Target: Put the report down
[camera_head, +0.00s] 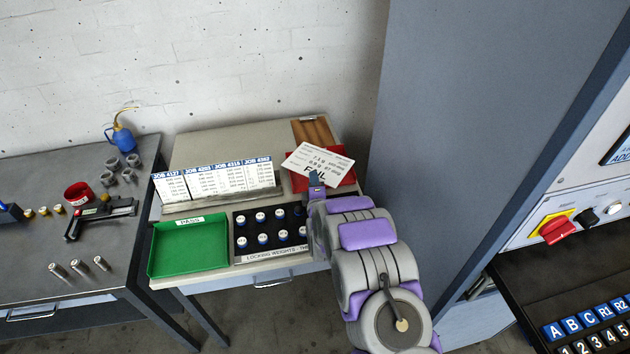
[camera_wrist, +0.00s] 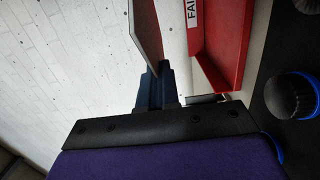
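The report is a white card (camera_head: 318,161) with printed lines and the large word FAIL. It is tilted above the red tray (camera_head: 346,183) at the back right of the bench. My gripper (camera_head: 316,180) is shut on the card's lower edge. In the wrist view the blue fingers (camera_wrist: 155,88) pinch the card (camera_wrist: 147,35), which shows nearly edge-on. The red tray also shows there (camera_wrist: 222,45), with a FAIL label, to the right of the card and apart from it. The card hides part of the tray in the head view.
A green tray (camera_head: 188,246) labelled PASS is at the front left of the bench. A black rack (camera_head: 262,253) of capped weights is beside it. Job cards (camera_head: 216,180) stand behind these. A tall grey cabinet (camera_head: 450,120) rises at the right.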

